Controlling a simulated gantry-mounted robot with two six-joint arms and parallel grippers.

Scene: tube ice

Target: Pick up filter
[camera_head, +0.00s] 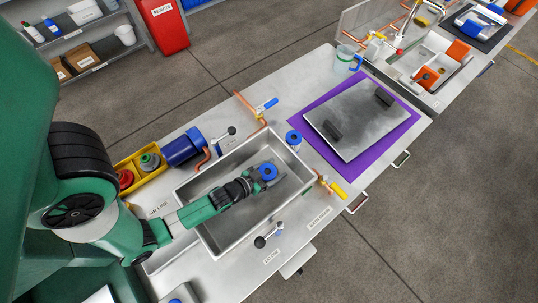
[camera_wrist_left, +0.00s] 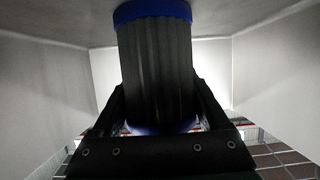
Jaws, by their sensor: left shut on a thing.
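The filter is a dark ribbed cylinder with blue end caps; in the head view its blue cap (camera_head: 267,171) shows inside the metal sink. My left gripper (camera_head: 263,177) reaches into the sink from the left and is shut on the filter. In the left wrist view the filter (camera_wrist_left: 157,65) stands between the two fingers of the gripper (camera_wrist_left: 160,112), with its blue end near the top edge. From these views I cannot tell whether the filter touches the sink floor. My right gripper is not in view.
The sink (camera_head: 217,242) has raised walls around my left gripper. A blue ring-shaped part (camera_head: 293,138) stands beside its far edge. A blue housing (camera_head: 182,149) and a yellow bin (camera_head: 127,163) are to the left. A grey plate (camera_head: 345,117) lies on a purple mat to the right.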

